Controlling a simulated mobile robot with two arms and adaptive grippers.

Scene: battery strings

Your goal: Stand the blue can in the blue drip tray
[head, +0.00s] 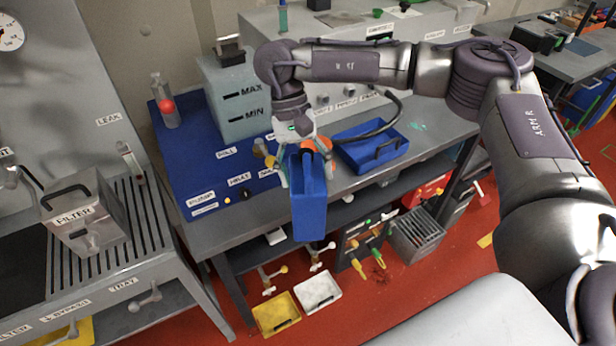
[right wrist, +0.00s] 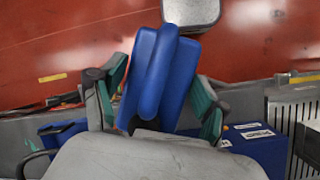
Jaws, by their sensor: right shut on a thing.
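The blue can (head: 309,210) hangs upright from my right gripper (head: 308,152), in front of the grey bench's edge. In the right wrist view the can (right wrist: 160,75) sits between the two green-padded fingers (right wrist: 155,103), which are shut on it at its top. A blue tray (head: 346,152) with a dark handle lies on the bench, to the right of and behind the can. A dark hose reaches over this tray. Part of the tray also shows at the left of the right wrist view (right wrist: 52,135). My left gripper is out of view.
A grey MAX/MIN tank (head: 236,102) stands on a blue base (head: 180,145) left of the gripper. A yellow tray (head: 276,314) and a white tray (head: 319,292) lie low below the can. A filter box (head: 84,222) stands at the left.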

